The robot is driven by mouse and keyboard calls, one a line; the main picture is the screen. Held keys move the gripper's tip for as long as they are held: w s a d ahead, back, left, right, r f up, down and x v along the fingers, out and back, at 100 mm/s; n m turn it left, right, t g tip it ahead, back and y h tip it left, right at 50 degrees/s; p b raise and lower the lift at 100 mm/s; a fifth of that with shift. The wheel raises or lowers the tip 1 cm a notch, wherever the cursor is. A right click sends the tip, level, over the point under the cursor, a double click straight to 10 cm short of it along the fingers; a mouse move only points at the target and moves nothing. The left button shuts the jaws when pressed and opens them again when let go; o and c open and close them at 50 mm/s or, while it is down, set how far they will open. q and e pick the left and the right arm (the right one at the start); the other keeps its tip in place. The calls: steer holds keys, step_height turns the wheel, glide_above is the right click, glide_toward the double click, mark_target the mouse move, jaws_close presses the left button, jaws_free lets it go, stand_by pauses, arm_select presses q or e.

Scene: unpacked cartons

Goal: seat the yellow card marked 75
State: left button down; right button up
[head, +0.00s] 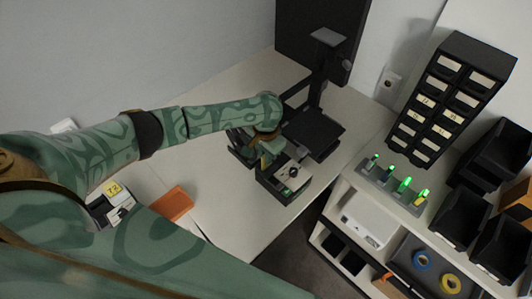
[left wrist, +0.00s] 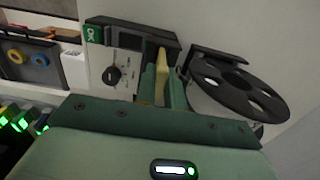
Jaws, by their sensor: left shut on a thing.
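My left gripper (head: 268,150) reaches over the white table to a dark device (head: 275,190) with a pale, dialled top. The left wrist view shows this device (left wrist: 118,68) with a dial and a green OK patch. There, the gripper (left wrist: 163,88) is shut on a thin yellowish card (left wrist: 161,75), upright beside the dial panel. Its marking is not readable, and whether it sits in a slot cannot be told. A yellow label reading about 72 (head: 114,190) shows on a pale device at the left. My right gripper is out of view.
A black stand (head: 318,130) is behind the device; a round black plate (left wrist: 240,85) is close beside the gripper. An orange pad (head: 174,204) lies on the table. A shelf (head: 375,215) with green-lit items and a drawer cabinet (head: 450,98) stand right.

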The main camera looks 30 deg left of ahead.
arm_select(q)
steer(key=shift+f, duration=0.25)
steer(key=c, duration=1.4)
jaws_free()
steer(key=shift+r, duration=0.15)
step_height(320, 180, up, 16)
steer(key=p, duration=0.4)
